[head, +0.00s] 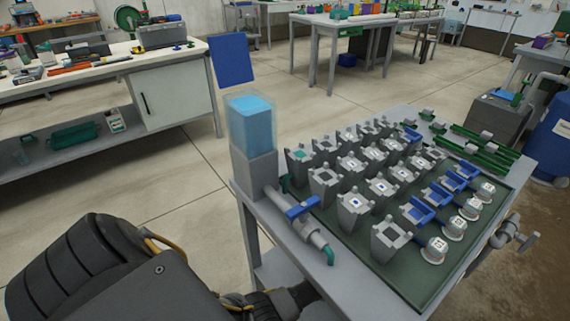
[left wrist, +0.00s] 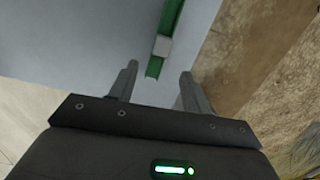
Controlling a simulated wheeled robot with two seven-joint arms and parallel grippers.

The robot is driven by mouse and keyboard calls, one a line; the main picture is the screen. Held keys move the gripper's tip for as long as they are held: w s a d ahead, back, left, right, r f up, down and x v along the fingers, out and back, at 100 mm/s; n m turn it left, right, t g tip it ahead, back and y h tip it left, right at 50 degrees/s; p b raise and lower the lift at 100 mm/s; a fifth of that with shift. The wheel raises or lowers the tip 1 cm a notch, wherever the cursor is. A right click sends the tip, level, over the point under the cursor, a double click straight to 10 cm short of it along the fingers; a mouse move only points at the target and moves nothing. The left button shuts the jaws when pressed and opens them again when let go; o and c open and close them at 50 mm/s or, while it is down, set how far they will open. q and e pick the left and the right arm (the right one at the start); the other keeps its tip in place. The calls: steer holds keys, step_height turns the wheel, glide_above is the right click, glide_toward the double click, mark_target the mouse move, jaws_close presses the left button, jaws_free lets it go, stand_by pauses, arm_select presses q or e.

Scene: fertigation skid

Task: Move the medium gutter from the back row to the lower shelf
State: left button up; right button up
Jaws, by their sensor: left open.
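Several green gutters with grey clips lie in the back row at the far right of the skid top in the head view, among them a longer one (head: 479,151). I cannot tell for certain which is the medium one. A grey lower shelf (head: 283,268) shows in part under the skid top. In the left wrist view my left gripper (left wrist: 156,88) is open and empty. A green gutter with a grey clip (left wrist: 162,46) lies on a grey surface beyond its fingertips, apart from them. In the head view my left arm hides its own gripper. My right gripper is not in view.
A dark green tray (head: 432,297) holds rows of grey pots, blue-handled parts and round caps. A blue-filled clear container (head: 252,121) and a blue-handled valve (head: 302,208) stand at the skid's left edge. A blue drum (head: 553,140) is at the right.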

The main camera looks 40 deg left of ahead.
arm_select(q)
steer(key=s+a+r+n, duration=0.3)
steer(key=s+a+n, duration=0.2)
steer(key=n, duration=0.6)
steer(key=s+a+r+n+t, duration=0.1)
steer(key=s+a+n, duration=0.4)
steer(key=s+n, duration=0.5)
steer(key=s+a+r+n+t, duration=0.1)
steer(key=s+a+r+n, duration=0.3)
steer(key=n, duration=1)
steer(key=s+a, duration=0.1)
steer(key=s, duration=0.2)
steer(key=shift+s+r, duration=0.35)
steer(key=shift+s, duration=0.05)
steer(key=shift+f, duration=0.1)
